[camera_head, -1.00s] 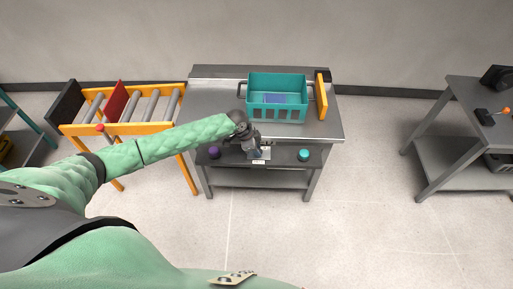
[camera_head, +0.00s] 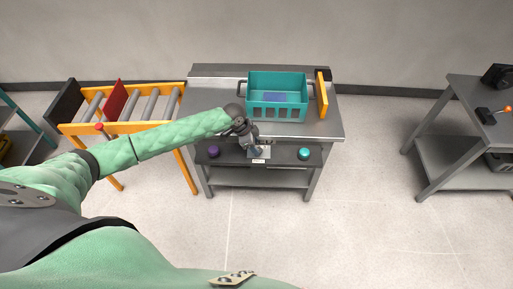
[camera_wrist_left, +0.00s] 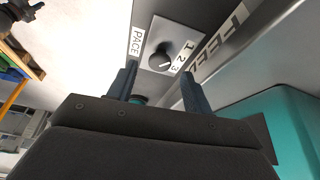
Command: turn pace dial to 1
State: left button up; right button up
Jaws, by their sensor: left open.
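The pace dial (camera_wrist_left: 160,58) is a round dark knob on a light plate, beside a PACE label (camera_wrist_left: 137,42) and the numbers 1, 2, 3 (camera_wrist_left: 182,58). A pale mark on the knob seems to point toward the 3 side. My left gripper (camera_wrist_left: 160,82) is open, with one finger on each side of the dial in the picture. The gap looks empty; I cannot tell whether a finger touches the dial. In the head view my left gripper (camera_head: 257,153) is at the table's front panel and hides the dial. My right gripper is not in view.
The metal table (camera_head: 212,100) carries a teal crate (camera_head: 277,110) and an upright orange panel (camera_head: 321,98). A purple knob (camera_head: 214,151) and a teal knob (camera_head: 304,154) flank the gripper. A roller conveyor (camera_head: 140,128) stands left, a grey table (camera_head: 440,165) right.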

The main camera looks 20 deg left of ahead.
pick_arm(q)
jog(key=shift+b+v, duration=0.75)
jog(key=shift+v, duration=2)
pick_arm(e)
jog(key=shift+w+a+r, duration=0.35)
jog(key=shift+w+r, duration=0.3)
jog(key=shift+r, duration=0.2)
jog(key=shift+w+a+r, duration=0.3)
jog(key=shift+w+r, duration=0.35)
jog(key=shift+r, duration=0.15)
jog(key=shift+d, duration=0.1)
